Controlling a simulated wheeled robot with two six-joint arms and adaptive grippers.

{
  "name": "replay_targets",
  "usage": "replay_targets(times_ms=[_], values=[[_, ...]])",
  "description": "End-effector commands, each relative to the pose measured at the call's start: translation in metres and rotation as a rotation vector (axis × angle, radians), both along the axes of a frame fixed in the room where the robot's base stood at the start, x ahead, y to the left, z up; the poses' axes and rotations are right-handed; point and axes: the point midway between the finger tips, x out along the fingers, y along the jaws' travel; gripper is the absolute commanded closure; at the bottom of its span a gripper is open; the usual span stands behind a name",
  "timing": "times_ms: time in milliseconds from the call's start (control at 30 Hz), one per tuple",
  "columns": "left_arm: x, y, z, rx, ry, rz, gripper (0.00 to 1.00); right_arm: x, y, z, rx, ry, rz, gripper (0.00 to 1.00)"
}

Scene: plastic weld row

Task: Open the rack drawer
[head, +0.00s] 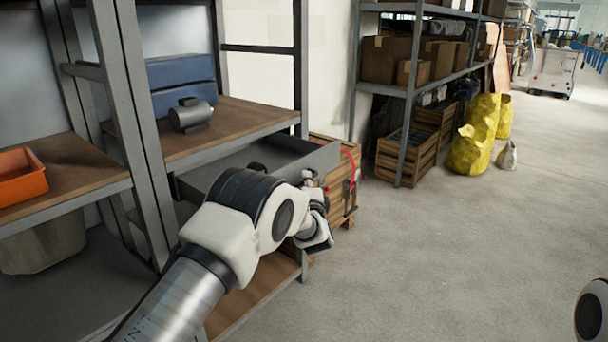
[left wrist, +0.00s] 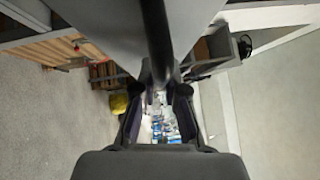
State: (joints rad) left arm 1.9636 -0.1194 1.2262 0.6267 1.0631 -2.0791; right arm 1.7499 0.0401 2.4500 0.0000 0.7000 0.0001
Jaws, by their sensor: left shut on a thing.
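The rack drawer (head: 325,160) is a grey metal drawer under a wooden shelf, in the middle of the head view. It stands pulled out, with part of its inside showing. My left gripper (left wrist: 165,95) is shut on the drawer's dark bar handle (left wrist: 158,35), which runs between its fingers in the left wrist view. In the head view my left arm hides the handle and part of the drawer front. The drawer's grey front also fills the upper middle of the left wrist view. My right gripper is out of view.
A grey motor-like part (head: 190,115) and blue cases (head: 180,80) sit on the shelf above. An orange bin (head: 22,175) is on the left shelf. Wooden crates (head: 343,180) stand just beyond the drawer. Yellow bags (head: 470,150) stand farther back. The floor at right is clear.

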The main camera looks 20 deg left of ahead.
Motion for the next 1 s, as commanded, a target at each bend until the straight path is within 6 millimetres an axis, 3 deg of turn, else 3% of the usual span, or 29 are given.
replay_targets(times_ms=[533,600,633,1000], values=[[-0.0019,-0.0045,-0.0005,-0.001,-0.001,0.001,1.0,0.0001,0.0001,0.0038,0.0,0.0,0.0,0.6],[-0.0019,-0.0045,-0.0005,-0.001,-0.001,0.001,0.68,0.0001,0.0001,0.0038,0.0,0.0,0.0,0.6],[-0.0019,-0.0045,-0.0004,-0.001,-0.001,0.001,0.63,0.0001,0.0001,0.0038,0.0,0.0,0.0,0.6],[-0.0065,-0.0074,-0.0009,0.0,0.0,0.0,0.63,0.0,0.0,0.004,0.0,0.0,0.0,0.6]])
